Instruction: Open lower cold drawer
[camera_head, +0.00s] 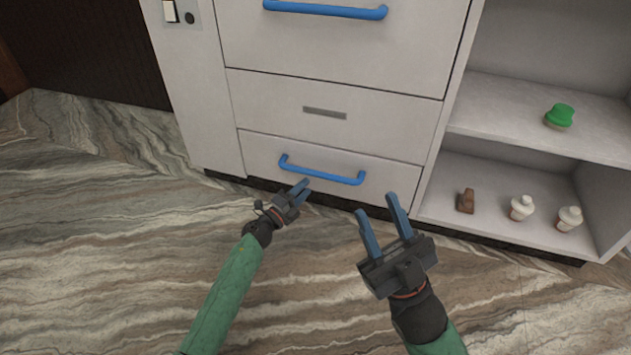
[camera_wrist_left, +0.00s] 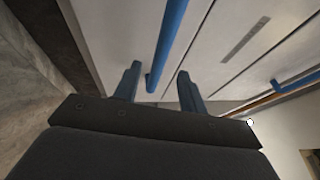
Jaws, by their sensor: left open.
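The lower cold drawer (camera_head: 262,149) is the bottom white front of the cabinet, and it is closed. Its blue bar handle (camera_head: 322,175) runs across the front. My left gripper (camera_head: 304,188) is open, just below and in front of the handle's left part. In the left wrist view the blue handle (camera_wrist_left: 168,45) runs up from between the two open fingers (camera_wrist_left: 158,85). I cannot tell whether the fingers touch it. My right gripper (camera_head: 378,218) is open and empty, in front of the cabinet to the right of the left gripper.
Above is a narrow panel with a grey plate (camera_head: 325,113), then a larger front with a blue handle (camera_head: 325,10). At right, open shelves hold a green-topped jar (camera_head: 559,116), a brown item (camera_head: 466,201) and two white-topped jars (camera_head: 521,207). Marbled floor (camera_head: 90,230) lies clear at left.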

